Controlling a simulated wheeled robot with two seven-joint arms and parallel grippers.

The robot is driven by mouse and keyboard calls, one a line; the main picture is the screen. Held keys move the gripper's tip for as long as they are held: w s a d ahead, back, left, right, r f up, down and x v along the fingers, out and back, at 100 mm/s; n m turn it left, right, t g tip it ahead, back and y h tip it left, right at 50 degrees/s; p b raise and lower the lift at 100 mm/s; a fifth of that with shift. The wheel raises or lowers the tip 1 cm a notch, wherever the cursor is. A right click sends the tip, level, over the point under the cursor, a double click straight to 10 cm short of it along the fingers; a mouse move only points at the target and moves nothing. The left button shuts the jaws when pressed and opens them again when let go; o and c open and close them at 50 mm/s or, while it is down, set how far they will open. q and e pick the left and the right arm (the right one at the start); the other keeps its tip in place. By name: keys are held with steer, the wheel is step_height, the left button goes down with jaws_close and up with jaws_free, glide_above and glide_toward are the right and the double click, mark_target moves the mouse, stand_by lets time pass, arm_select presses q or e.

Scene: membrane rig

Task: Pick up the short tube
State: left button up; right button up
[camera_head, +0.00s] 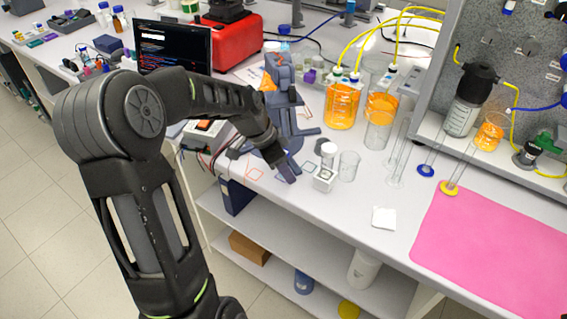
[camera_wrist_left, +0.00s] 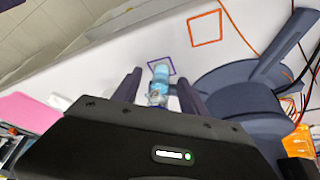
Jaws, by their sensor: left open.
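A short clear tube (camera_wrist_left: 159,80) with light blue in it shows in the left wrist view, between the two fingers of my left gripper (camera_wrist_left: 159,88). It stands at a purple square outline on the white bench. The fingers are open, one on each side of it; I see a gap beside the tube and no clear contact. In the head view my left gripper (camera_head: 288,172) is low over the bench's front edge, and it hides the tube there. My right gripper is in neither view.
A small white block (camera_head: 323,181) with a white-topped item and a clear beaker (camera_head: 349,165) stand just right of the gripper. A dark blue stand (camera_head: 290,105) is close behind. Orange-filled vessels (camera_head: 341,106) stand farther back. A pink mat (camera_head: 490,250) lies at the right.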

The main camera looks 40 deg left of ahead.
arm_select(q)
jaws_close()
stand_by(0.4)
steer(key=shift+r, duration=0.1)
steer(key=shift+r+b, duration=0.4)
steer(key=shift+r, duration=0.45)
steer(key=shift+s+a+r+b, duration=0.4)
steer(key=shift+s+r+b, duration=0.1)
steer(key=shift+r, duration=0.15)
steer(key=s+a+b, duration=0.4)
steer(key=s+a, duration=0.5)
steer(key=s, duration=0.5)
steer(key=shift+r, duration=0.15)
steer(key=shift+s, duration=0.1)
